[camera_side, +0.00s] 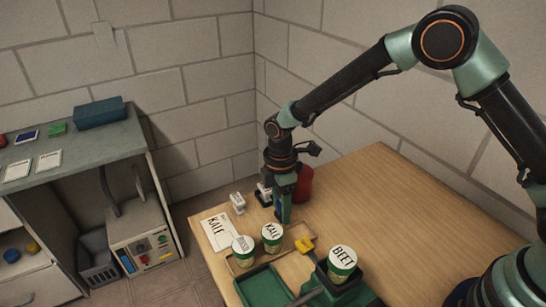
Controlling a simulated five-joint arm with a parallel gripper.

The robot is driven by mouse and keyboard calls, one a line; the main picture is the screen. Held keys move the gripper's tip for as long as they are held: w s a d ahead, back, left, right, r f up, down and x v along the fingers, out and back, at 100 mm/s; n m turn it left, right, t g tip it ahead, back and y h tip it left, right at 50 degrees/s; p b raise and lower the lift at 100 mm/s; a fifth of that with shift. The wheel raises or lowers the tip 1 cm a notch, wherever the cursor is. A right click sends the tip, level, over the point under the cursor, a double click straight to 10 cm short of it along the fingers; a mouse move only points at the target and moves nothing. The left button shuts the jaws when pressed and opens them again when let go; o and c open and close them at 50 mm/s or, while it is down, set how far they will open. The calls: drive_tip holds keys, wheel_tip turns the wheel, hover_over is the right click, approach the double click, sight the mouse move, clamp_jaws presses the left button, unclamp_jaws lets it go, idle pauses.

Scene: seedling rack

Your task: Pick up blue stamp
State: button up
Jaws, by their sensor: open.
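My gripper (283,214) points down over the wooden table near its far left side, behind the labelled cups. It is open. A small dark blue shape (278,209) shows at its fingers, partly hidden by them; it may be the blue stamp. I cannot tell whether the fingers touch it. A small white block (238,203) stands to the left of the gripper, and a black and white object (264,194) stands just beside it.
A KALE cup (272,239), another labelled cup (243,252) and a BEET cup (343,264) stand in front of the gripper. A KALE card (219,233) lies left. A yellow piece (304,245) lies between cups. A red container (304,184) stands behind. The table's right side is clear.

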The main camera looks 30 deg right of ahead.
drive_tip(key=shift+c, duration=0.3)
clamp_jaws()
drive_tip(key=shift+r, duration=0.15)
